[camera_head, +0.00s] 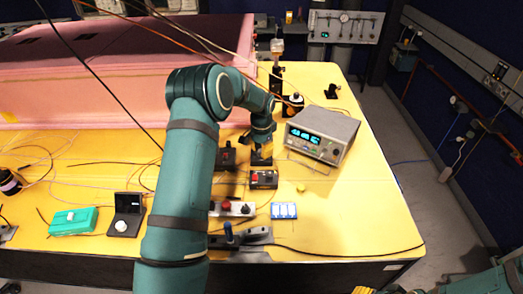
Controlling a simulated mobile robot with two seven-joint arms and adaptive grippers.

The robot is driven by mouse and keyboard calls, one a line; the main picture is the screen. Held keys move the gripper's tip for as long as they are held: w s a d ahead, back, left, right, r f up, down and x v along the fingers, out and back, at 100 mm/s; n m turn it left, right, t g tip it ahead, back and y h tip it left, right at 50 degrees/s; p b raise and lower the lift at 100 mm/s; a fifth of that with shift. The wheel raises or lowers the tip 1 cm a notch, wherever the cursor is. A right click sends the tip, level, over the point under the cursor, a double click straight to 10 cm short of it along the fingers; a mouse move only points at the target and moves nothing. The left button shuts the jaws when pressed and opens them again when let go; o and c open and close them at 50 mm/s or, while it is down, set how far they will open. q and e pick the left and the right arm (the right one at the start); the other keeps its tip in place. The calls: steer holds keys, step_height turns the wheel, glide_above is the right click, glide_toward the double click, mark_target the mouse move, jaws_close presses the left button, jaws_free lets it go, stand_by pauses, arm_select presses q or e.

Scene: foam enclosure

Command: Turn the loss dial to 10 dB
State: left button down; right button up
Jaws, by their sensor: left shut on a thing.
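My left gripper (261,151) points down at a small dark box (261,160) on the yellow table, behind a black box with a red button (263,179). It is shut on what appears to be the loss dial; the fingers hide the dial, and its scale and setting cannot be read. My left arm crosses the middle of the view. Part of my right arm (498,282) shows at the bottom right corner; its gripper is at most a yellow bit at the bottom edge, too cut off to judge.
A grey instrument with a lit display (318,137) stands right of the gripper. A blue-white case (284,211), a yellow cap (301,187) and a green box (73,222) lie on the table (350,215). A pink foam enclosure (120,80) fills the back left. Loose fibres cross the table.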

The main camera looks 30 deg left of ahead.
arm_select(q)
steer(key=shift+s+f, duration=0.1)
steer(key=c, duration=0.7)
jaws_free()
step_height(320, 180, up, 12)
steer(key=shift+r, duration=0.1)
